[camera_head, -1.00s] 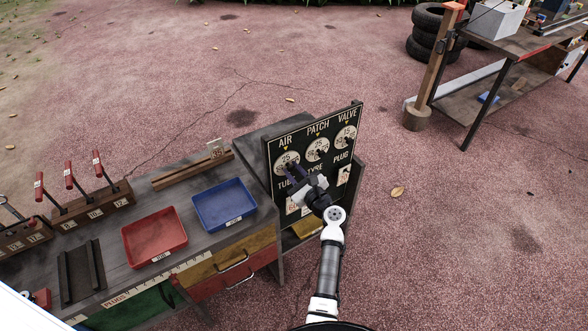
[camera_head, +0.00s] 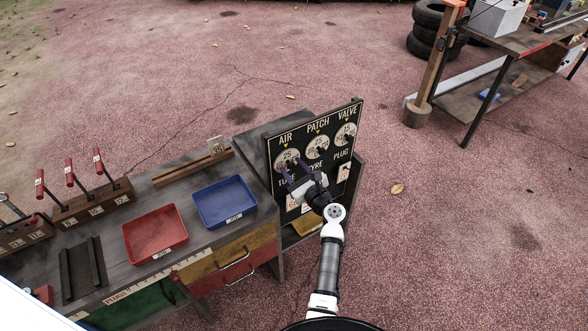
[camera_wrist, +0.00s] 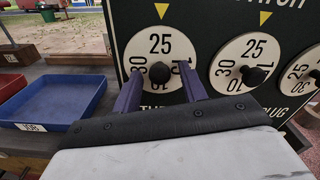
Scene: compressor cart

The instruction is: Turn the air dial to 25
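The air dial (camera_wrist: 158,50) is a white disc with a black knob (camera_wrist: 160,72) on a black panel (camera_wrist: 205,18). In the wrist view its 25 stands upright at the top, under the yellow pointer (camera_wrist: 161,10), with 30 to the left. The right-hand number is partly hidden by a finger. My gripper (camera_wrist: 160,80) is open, with one finger on each side of the knob and visible gaps between. The head view shows the air dial (camera_head: 287,159) above my gripper (camera_head: 295,174), which covers part of the panel below it.
The patch dial (camera_wrist: 243,60) and valve dial (camera_head: 346,134) are close to the right on the same panel. A blue tray (camera_head: 224,203) and a red tray (camera_head: 155,235) sit on the bench to the left. Open ground lies right of the panel.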

